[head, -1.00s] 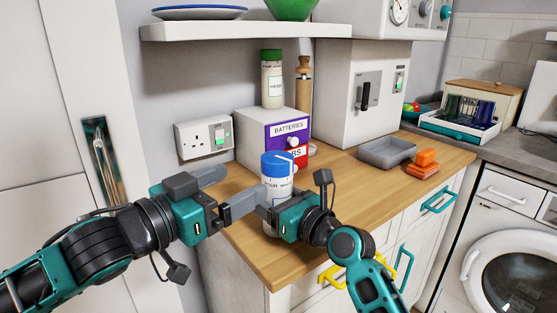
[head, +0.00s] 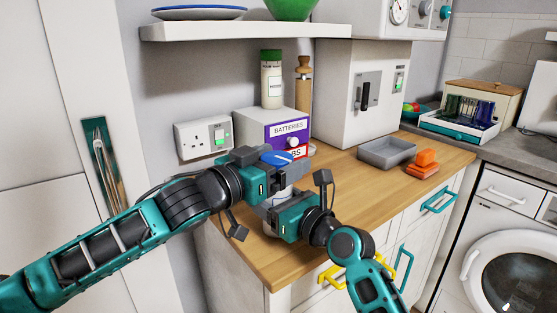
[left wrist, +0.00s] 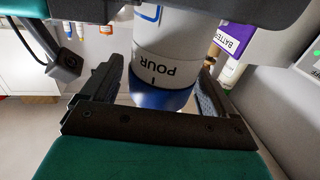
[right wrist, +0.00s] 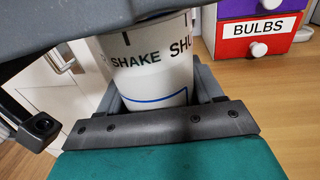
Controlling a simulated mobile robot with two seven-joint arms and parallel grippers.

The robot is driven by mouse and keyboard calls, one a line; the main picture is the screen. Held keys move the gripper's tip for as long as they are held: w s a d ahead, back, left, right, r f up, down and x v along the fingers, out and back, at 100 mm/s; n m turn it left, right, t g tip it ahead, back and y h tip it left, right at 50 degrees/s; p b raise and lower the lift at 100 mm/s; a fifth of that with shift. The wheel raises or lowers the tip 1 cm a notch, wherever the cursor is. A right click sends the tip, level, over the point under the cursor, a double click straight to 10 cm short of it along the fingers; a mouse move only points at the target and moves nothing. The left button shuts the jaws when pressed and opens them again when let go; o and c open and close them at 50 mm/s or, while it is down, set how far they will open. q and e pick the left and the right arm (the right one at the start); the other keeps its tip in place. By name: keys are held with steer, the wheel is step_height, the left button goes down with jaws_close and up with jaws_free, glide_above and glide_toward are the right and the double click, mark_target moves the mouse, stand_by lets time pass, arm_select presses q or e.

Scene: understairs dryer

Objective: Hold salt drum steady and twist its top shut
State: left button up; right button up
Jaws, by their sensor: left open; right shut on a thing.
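The salt drum (right wrist: 152,72) stands upright on the wooden worktop, a white cylinder with black lettering and a blue line. Its blue top (head: 277,157) also shows in the left wrist view (left wrist: 165,98). My right gripper (right wrist: 155,85) is shut on the white body, a finger on each side. My left gripper (left wrist: 158,88) is open at the top's height, with one finger on each side of the blue top. A gap shows between the top and the left-hand finger in the left wrist view. In the head view my grippers hide most of the drum.
The batteries and bulbs drawer box (head: 275,127) stands close behind the drum, with a green-lidded jar (head: 271,80) and a wooden mill (head: 303,82) behind. A grey tray (head: 386,152) and orange object (head: 424,163) sit to the right. The worktop (head: 330,195) is clear right of the drum.

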arm_select(q)
steer(key=shift+c, duration=0.5)
steer(key=c, duration=0.9)
steer(key=shift+d, duration=0.1)
steer(key=shift+d, duration=0.1)
steer(key=shift+n+t+y, duration=0.3)
steer(key=shift+d+n+t+y, duration=0.1)
steer(key=shift+n+t+y, duration=0.5)
steer(key=shift+y, duration=0.2)
steer(key=shift+a+n+t+y, duration=0.15)
steer(key=shift+n+t+y, duration=0.5)
steer(key=shift+n+y, duration=0.65)
steer(key=shift+a+n+t+y, duration=0.1)
steer(key=shift+n+t+y, duration=0.65)
steer(key=shift+y, duration=0.95)
